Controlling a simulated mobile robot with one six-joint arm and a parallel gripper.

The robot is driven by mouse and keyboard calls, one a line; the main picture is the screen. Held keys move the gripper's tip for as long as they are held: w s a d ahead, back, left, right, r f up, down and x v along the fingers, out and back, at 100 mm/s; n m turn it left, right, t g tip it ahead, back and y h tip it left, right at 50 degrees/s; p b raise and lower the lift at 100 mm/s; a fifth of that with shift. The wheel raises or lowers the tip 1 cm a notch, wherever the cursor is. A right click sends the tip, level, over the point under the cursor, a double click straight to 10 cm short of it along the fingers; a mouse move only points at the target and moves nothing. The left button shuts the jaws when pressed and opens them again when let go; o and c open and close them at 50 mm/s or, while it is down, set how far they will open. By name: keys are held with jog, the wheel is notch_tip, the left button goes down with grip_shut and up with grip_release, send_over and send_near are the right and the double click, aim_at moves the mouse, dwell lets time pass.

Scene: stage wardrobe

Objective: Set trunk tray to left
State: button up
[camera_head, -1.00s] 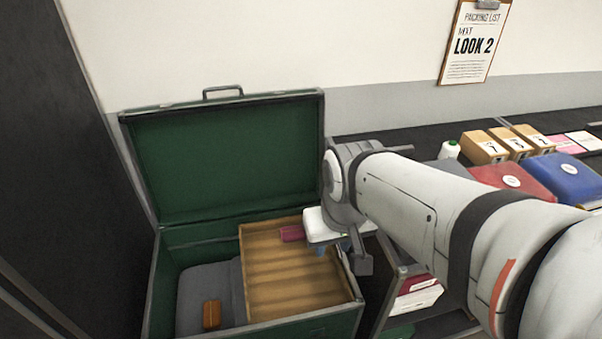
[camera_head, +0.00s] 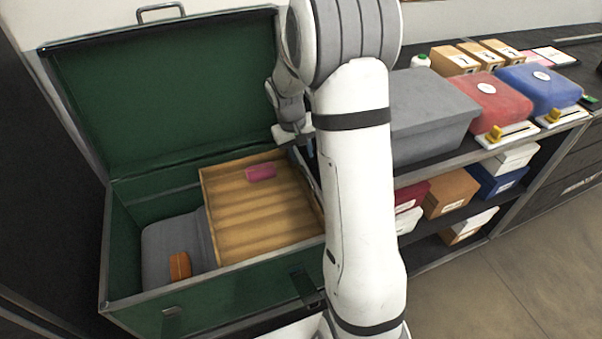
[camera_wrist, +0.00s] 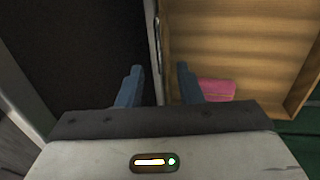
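The wooden trunk tray (camera_head: 235,215) sits in the right part of the open green trunk (camera_head: 150,284), with a pink item (camera_head: 261,172) in it. To its left, the trunk floor shows a grey folded thing (camera_head: 165,245) and an orange block (camera_head: 180,266). My gripper is at the tray's right side, mostly hidden behind my arm in the head view. In the wrist view my gripper (camera_wrist: 158,82) is open, its two blue fingers apart on either side of the trunk rim and tray edge (camera_wrist: 166,45). I cannot tell whether they touch it. The pink item lies right of the fingers.
The raised trunk lid (camera_head: 170,90) stands behind. A shelf unit right of the trunk holds a grey box (camera_head: 430,110), a red box (camera_head: 497,97), a blue box (camera_head: 540,85) and numbered boxes (camera_head: 455,60). Open floor (camera_head: 500,285) lies at the lower right.

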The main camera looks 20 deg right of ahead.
aim_at(307, 176)
jog(key=f, duration=0.3)
jog(key=d+f+b, duration=0.1)
jog(key=f, duration=0.2)
jog(key=d+f, duration=0.1)
jog(key=f, duration=0.2)
jog(key=shift+w, duration=0.35)
grip_shut()
